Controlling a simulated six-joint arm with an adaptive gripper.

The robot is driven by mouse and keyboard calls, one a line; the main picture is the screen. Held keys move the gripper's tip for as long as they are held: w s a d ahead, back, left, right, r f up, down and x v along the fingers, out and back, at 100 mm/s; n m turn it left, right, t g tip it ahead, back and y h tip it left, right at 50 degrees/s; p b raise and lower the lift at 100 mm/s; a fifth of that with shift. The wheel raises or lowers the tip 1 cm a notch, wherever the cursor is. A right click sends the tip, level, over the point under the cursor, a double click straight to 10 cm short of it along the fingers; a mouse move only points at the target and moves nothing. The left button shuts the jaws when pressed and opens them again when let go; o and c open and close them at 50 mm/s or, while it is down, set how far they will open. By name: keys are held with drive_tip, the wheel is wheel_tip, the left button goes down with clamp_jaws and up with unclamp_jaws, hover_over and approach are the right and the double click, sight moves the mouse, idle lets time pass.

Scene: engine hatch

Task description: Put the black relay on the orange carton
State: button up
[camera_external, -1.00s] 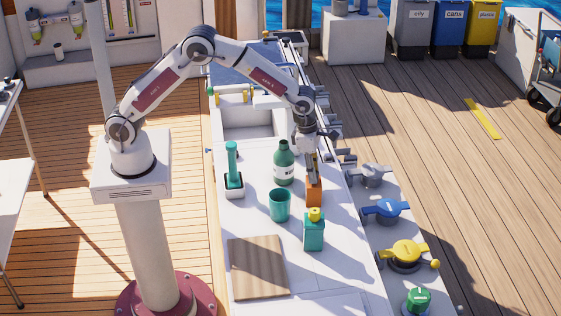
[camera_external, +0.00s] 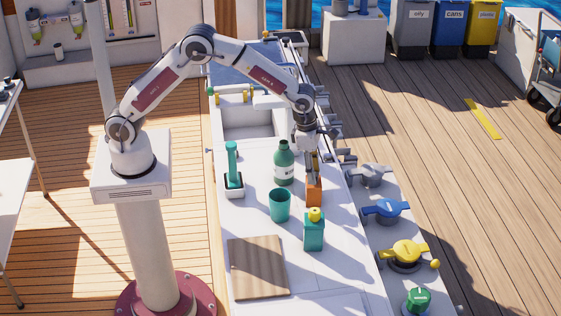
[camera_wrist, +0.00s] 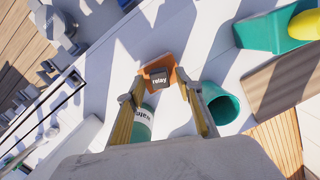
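The black relay (camera_wrist: 160,78) shows its "relay" label in the wrist view. It appears to lie on the top of the orange carton (camera_wrist: 151,64), with orange showing around it. The carton (camera_external: 314,192) stands upright on the white counter in the outside view. My gripper (camera_wrist: 160,82) is above the carton, its yellow fingers spread on either side of the relay with a gap showing. In the outside view my gripper (camera_external: 314,165) points down over the carton, and the relay cannot be made out there.
A green bottle (camera_external: 284,163) and a teal cup (camera_external: 280,205) stand close left of the carton. A teal bottle with a yellow cap (camera_external: 314,232) stands in front. A wooden board (camera_external: 258,267) lies nearer. Coloured valve handles (camera_external: 386,209) line the right side.

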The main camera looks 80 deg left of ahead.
wheel_tip(320, 180, up, 7)
drive_tip(key=shift+s+a, duration=0.25)
drive_tip(key=shift+s, duration=0.2)
idle(0.6)
drive_tip(key=s+a+r+m+t, duration=0.1)
drive_tip(key=s+a+r+m, duration=0.4)
drive_tip(key=s+r+m, duration=0.25)
drive_tip(key=s+a+r+m+t, duration=0.1)
drive_tip(key=s+a+r+m, duration=0.4)
drive_tip(key=s+r+m, duration=0.3)
drive_tip(key=s+a+f+m+t, duration=0.1)
drive_tip(key=s+a+m, duration=0.1)
drive_tip(key=s+m, duration=0.6)
drive_tip(key=s+a+f+m+t, duration=0.1)
drive_tip(key=s+a+m, duration=0.2)
drive_tip(key=s+m, duration=0.5)
drive_tip(key=shift+s+a+y, duration=0.2)
drive_tip(key=shift+s+y, duration=0.2)
drive_tip(key=shift+s, duration=1.75)
